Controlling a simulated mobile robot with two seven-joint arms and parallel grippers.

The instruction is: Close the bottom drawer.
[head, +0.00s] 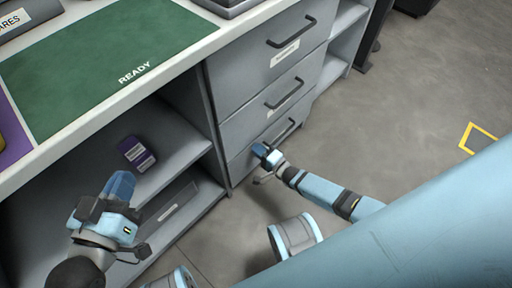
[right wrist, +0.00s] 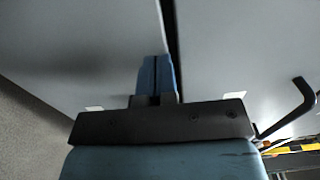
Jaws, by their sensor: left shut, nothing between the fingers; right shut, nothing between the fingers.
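The bottom drawer (head: 240,166) is the lowest of the grey drawers in the unit under the counter. Its front looks about level with the fronts above in the head view; I cannot tell whether a small gap is left. Its dark bar handle (head: 284,133) shows just above my right gripper. My right gripper (head: 262,151) is shut and empty, with its fingertips at the bottom drawer's front. In the right wrist view its blue fingers (right wrist: 156,74) are together before grey panels split by a dark gap. My left gripper (head: 121,185) is shut and empty by the open shelves.
The middle drawer (head: 252,112) and top drawer (head: 258,60) look closed, with protruding handles. A purple box (head: 137,153) sits on the shelf left of the drawers. The counter holds a green READY mat (head: 100,60).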

